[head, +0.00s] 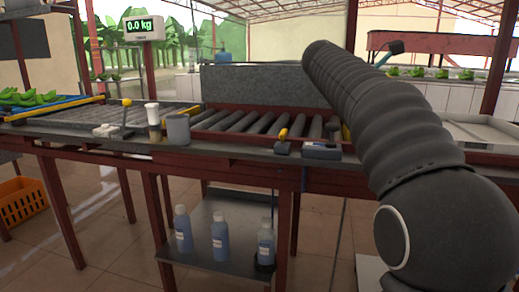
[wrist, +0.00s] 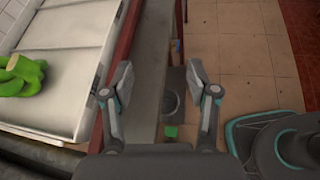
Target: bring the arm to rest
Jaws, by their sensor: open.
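My gripper (wrist: 160,88) shows in the wrist view with its two fingers spread wide apart. It is open and nothing is between the fingers. Behind the gap are a grey ledge and the tiled floor below. In the head view my dark ribbed arm rises on the right and bends away at the top. The gripper itself is hidden in that view.
The wrist view shows a white tray (wrist: 62,62) with green bananas (wrist: 22,74) on the left. The head view shows a roller conveyor (head: 255,123), a scale display (head: 143,28) reading 0.0 kg, blue bottles (head: 220,236) on a lower shelf and an orange crate (head: 22,205).

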